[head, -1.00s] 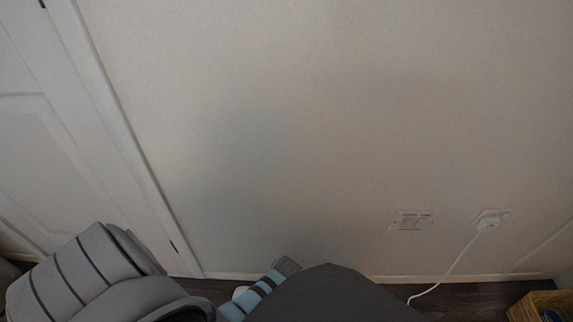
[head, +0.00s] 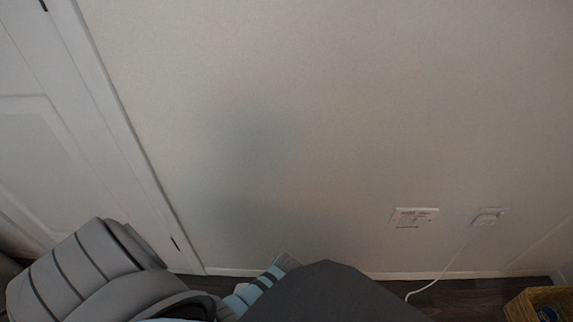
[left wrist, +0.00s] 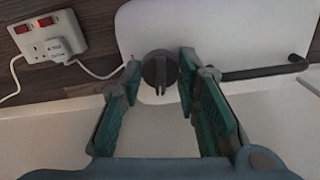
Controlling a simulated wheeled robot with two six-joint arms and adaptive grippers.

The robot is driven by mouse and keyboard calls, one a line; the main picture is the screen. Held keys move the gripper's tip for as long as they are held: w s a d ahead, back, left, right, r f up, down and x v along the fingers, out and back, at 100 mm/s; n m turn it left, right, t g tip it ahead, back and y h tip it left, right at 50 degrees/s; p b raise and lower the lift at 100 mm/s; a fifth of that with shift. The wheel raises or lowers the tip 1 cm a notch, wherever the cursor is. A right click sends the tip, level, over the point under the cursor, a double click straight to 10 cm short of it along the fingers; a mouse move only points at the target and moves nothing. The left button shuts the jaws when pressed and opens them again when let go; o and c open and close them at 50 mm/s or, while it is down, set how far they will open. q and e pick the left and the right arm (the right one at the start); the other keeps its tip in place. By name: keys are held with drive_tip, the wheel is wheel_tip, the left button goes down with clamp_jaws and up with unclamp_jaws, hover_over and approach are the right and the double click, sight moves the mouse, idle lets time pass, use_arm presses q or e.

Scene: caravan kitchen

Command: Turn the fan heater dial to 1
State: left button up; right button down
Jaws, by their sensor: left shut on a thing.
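The fan heater (left wrist: 215,25) is a white panel with rounded corners in the left wrist view. Its dial (left wrist: 160,72) is a dark grey round knob with a raised ridge, on the heater's near part. The ridge points down in this view. My left gripper (left wrist: 161,75) has its teal fingers on either side of the dial, shut on it. Any numbers around the dial are too small or hidden to read. In the head view the heater and dial cannot be seen, and only parts of my left arm show at the bottom. My right gripper is in neither view.
A double socket (left wrist: 48,42) with red switches and a white plug is beside the heater, its white cable running toward it. A dark bar handle (left wrist: 265,70) is at the right. The head view shows a wall socket (head: 414,217), a door (head: 45,150) and a basket (head: 535,306).

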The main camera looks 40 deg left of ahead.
use_arm(q)
drive_tip(key=m+p, duration=0.2)
drive_tip(key=m, duration=0.2)
drive_tip(key=shift+a+r, duration=0.1)
drive_tip(key=m+p, duration=0.1)
drive_tip(key=m, duration=0.1)
drive_tip(key=shift+m, duration=2)
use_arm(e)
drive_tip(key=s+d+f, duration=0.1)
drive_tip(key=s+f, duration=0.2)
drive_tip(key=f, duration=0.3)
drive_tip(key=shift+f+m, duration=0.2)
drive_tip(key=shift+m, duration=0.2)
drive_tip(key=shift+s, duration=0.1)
use_arm(q)
drive_tip(key=o, duration=0.9)
